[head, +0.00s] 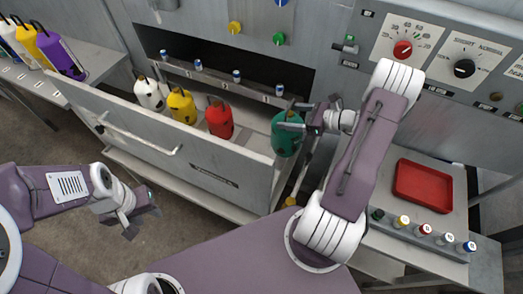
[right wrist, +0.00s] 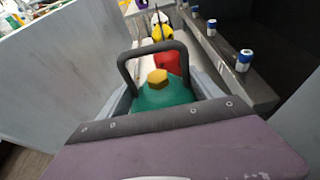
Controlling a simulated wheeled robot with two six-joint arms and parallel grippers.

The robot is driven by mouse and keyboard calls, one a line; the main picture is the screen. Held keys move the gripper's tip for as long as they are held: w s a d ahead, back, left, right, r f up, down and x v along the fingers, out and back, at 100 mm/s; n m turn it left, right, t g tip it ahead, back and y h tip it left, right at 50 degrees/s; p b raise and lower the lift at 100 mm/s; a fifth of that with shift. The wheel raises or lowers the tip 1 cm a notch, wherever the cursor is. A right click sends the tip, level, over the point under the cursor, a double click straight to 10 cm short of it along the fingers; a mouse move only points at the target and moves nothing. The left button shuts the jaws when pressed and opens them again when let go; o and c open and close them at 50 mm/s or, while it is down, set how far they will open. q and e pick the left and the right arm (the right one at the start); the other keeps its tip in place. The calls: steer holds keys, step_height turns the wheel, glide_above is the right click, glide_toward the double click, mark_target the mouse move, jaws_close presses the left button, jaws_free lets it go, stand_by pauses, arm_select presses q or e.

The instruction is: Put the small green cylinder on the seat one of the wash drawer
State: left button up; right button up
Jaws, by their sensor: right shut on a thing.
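A green cylinder (head: 286,140) with a black handle is at the right end of the open wash drawer (head: 215,160). My right gripper (head: 296,127) is shut on it. In the right wrist view the cylinder (right wrist: 162,92) is upright between the fingers, with a brass cap and its handle showing. Its base is hidden, so I cannot tell whether it touches the drawer floor. A much smaller dark green piece (head: 377,214) stands on the right-hand bench. My left gripper (head: 143,222) is open and empty, in front of the drawer.
White (head: 149,94), yellow (head: 182,106) and red (head: 219,119) cylinders stand in the drawer, left of the green one. Small blue-and-white pieces line the ledge behind. A red tray (head: 423,186) lies on the right bench. More cylinders stand on the left shelf (head: 88,62).

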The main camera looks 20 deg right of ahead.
steer(key=shift+w+a, duration=0.1)
steer(key=shift+w, duration=0.05)
steer(key=w+a+f, duration=0.5)
steer(key=w+f, duration=0.4)
steer(key=f, duration=0.1)
steer(key=shift+w+a+f, duration=0.35)
steer(key=shift+a, duration=0.05)
steer(key=shift+f, duration=0.1)
steer(key=o, duration=2.1)
steer(key=shift+s, duration=0.1)
